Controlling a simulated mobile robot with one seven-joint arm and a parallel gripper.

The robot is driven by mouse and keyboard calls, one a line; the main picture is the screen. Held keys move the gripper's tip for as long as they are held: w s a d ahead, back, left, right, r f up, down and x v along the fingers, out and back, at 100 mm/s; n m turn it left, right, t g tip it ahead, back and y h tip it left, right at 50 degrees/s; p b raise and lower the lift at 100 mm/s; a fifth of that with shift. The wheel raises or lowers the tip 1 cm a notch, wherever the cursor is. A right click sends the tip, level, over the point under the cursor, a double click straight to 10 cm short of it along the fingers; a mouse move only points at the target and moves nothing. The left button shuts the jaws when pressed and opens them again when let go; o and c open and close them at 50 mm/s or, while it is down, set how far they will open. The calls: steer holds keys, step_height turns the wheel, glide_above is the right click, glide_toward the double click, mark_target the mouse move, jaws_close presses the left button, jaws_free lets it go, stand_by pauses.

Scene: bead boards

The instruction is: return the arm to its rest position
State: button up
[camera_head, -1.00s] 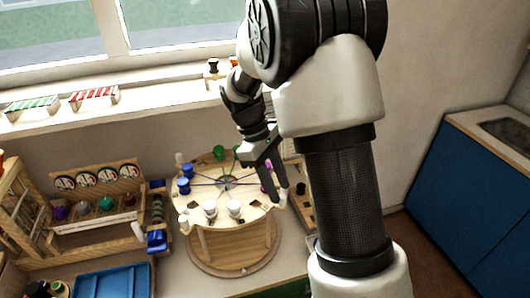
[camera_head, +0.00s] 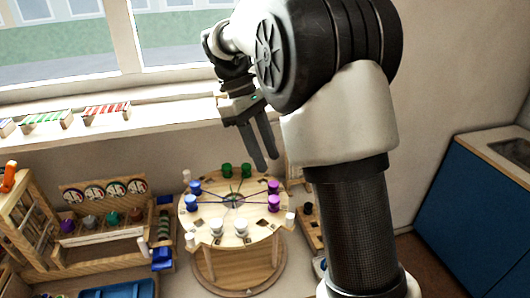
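My gripper (camera_head: 264,160) is at the upper middle of the head view, raised above the back right of the round wooden table. Its two dark fingers point down and stand apart, with nothing visible between them. The round wooden table (camera_head: 206,226) carries pairs of spools around its edge: blue (camera_head: 194,190), green (camera_head: 236,170), purple (camera_head: 273,194) and white (camera_head: 229,226). Dark cords run from its centre. My arm hides what lies directly behind it on the right.
A wooden rack (camera_head: 100,236) with coloured pots and round dials stands at the left, with a blue tray (camera_head: 120,290) in front. Striped items (camera_head: 107,110) lie on the windowsill. A blue cabinet (camera_head: 468,215) stands at the far right.

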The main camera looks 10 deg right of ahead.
steer(key=s+d+r+m+t+y, duration=0.1)
steer(key=s+m+t, duration=0.3)
steer(key=s, duration=0.6)
steer(key=s+d+r+m+t+y, duration=0.1)
steer(key=s+m+t, duration=0.3)
steer(key=s, duration=0.7)
steer(key=shift+d+r+m+y, duration=0.15)
steer(key=shift+d+m+y, duration=0.2)
steer(key=shift+m+y, duration=0.45)
